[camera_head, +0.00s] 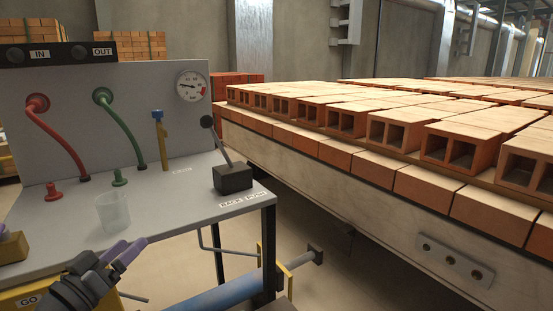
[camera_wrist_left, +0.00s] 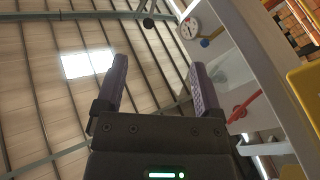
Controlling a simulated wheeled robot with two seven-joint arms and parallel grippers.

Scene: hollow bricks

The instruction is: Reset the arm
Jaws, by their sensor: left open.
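My left gripper (camera_head: 124,253) is at the lower left of the head view, in front of the grey bench's front edge. Its two purple-padded fingers are apart with nothing between them. In the left wrist view the open fingers (camera_wrist_left: 155,85) point up toward the roof, and the space between them is empty. My right gripper is in neither view.
The grey bench (camera_head: 160,205) carries a clear cup (camera_head: 113,212), a black lever box (camera_head: 232,178), a red hose (camera_head: 58,142) and a green hose (camera_head: 124,130). A gauge (camera_head: 191,86) is on its panel. Hollow bricks (camera_head: 392,130) lie on a long bed at right.

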